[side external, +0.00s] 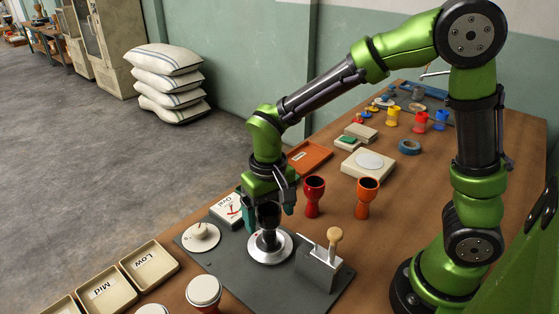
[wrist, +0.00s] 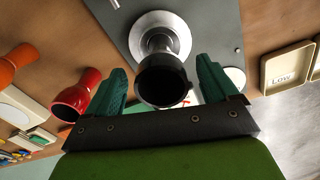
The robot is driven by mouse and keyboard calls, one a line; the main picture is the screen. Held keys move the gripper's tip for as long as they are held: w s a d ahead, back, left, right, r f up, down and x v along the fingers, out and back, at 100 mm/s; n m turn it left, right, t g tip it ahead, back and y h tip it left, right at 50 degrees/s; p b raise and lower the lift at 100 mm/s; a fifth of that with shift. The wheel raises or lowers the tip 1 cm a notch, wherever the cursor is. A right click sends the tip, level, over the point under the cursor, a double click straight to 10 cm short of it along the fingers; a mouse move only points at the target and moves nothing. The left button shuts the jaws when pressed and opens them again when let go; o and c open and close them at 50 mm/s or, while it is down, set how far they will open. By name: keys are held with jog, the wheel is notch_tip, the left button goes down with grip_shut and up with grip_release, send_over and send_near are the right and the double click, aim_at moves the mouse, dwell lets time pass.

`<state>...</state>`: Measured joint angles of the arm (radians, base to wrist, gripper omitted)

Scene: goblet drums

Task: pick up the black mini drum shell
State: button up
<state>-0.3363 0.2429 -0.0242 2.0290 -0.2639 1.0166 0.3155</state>
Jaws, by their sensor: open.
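The black mini drum shell (side external: 268,213) is goblet-shaped and stands upright on a round silver disc (side external: 284,251) on a dark grey mat. My gripper (side external: 268,204) is open beside the shell, with its fingers around the upper part. In the wrist view the black shell (wrist: 162,82) shows its open dark mouth between the two green fingers of my gripper (wrist: 160,88). A gap shows between the shell and each finger there. In the side view the gripper hides part of the shell's rim.
Red (side external: 314,194) and orange (side external: 367,196) goblet shells stand to the right. A grey block with a wooden-handled tool (side external: 320,266) stands close in front. A dial (side external: 200,235) and a gauge (side external: 226,208) are at the left, with labelled trays (side external: 149,262) beyond.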

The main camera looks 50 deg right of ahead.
jog(key=shift+w+f, duration=0.1)
jog(key=shift+f, duration=1.35)
jog(key=shift+r, duration=0.1)
jog(key=c, duration=1.2)
